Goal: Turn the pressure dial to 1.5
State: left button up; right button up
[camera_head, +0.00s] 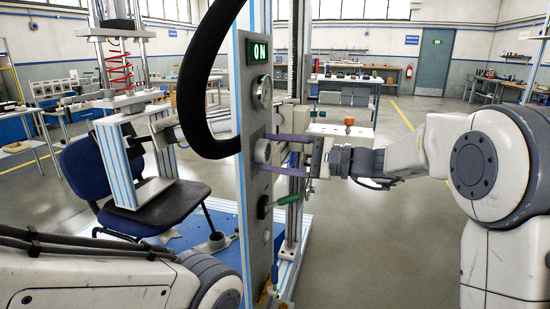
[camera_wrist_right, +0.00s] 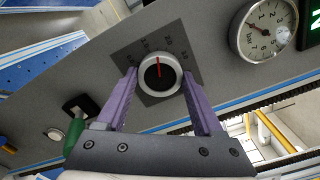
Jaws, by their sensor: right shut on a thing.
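The pressure dial (camera_head: 262,152) is a round knob on the grey panel of the test stand. In the right wrist view the dial (camera_wrist_right: 160,75) has a pale rim, a black face and a red pointer line directed nearly straight up in the picture. My left gripper is out of view.
A round gauge (camera_wrist_right: 267,28) sits beside the dial, near a lit green ON display (camera_head: 258,50). A green-handled lever (camera_head: 289,199) is below the dial. A thick black hose (camera_head: 190,85) loops left of the panel.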

jog(key=o, duration=1.4)
jog(key=v, duration=1)
jog(key=shift+s+d, duration=0.15)
jog(key=shift+d, duration=0.1)
